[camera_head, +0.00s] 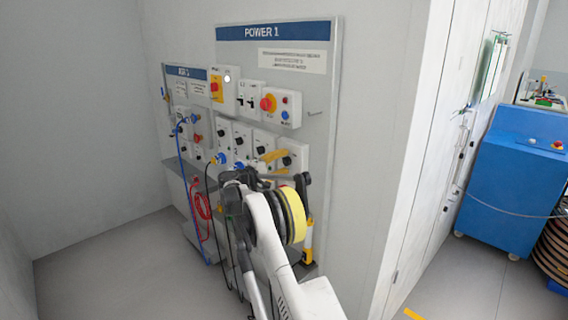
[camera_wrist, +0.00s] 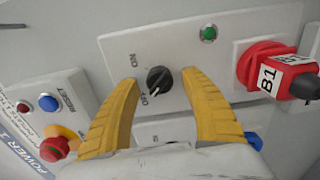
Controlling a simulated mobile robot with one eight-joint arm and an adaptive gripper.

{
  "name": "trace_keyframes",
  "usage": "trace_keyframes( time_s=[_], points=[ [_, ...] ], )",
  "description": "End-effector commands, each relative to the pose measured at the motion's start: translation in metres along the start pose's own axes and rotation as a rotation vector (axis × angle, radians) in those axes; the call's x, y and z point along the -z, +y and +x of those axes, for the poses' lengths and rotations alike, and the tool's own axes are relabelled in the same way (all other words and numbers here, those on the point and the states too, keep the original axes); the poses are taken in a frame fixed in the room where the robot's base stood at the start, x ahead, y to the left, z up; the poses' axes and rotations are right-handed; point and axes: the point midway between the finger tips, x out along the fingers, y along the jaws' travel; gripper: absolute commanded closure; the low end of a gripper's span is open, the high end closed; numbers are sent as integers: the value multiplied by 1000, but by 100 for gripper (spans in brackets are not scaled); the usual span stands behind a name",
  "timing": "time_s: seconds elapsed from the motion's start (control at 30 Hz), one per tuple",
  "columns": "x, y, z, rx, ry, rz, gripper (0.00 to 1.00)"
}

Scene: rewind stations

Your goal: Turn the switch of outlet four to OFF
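In the wrist view a black rotary switch (camera_wrist: 159,79) sits on a white outlet plate (camera_wrist: 120,45), with ON and OFF lettering beside it. Its white pointer mark faces the lettering, but I cannot tell exactly which setting it is at. My gripper (camera_wrist: 161,77) is open, its yellow fingers on either side of the switch, with visible gaps. No outlet number is readable. In the head view my gripper (camera_head: 271,160) is at the rightmost box (camera_head: 299,152) of the lower row on the POWER 1 panel (camera_head: 318,90); the arm hides part of that row.
A green lamp (camera_wrist: 208,34) and a red plug marked B1 (camera_wrist: 262,68) are right of the switch. A RESET box (camera_wrist: 45,100) and a red-and-yellow emergency button (camera_wrist: 55,147) are at left. Cables hang below the panel (camera_head: 201,200).

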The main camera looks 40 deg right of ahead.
Motion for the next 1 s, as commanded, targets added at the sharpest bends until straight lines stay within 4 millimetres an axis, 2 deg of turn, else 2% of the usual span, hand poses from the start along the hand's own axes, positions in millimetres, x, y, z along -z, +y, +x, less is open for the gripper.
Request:
trace_keyframes(
  time_s=[0.13, 0.23, 0.5, 0.7, 0.83, 1.0],
  points=[
    [0, 0, -4, 0, 1, 0, 47],
    [1, 0, -15, 0, 2, 0, 47],
    [1, 0, -75, 0, 4, 0, 47],
    [0, 0, -108, 0, 0, 0, 47],
    [0, 0, -118, 0, 1, 0, 47],
    [0, 0, -120, 0, 0, 0, 47]
  ],
)
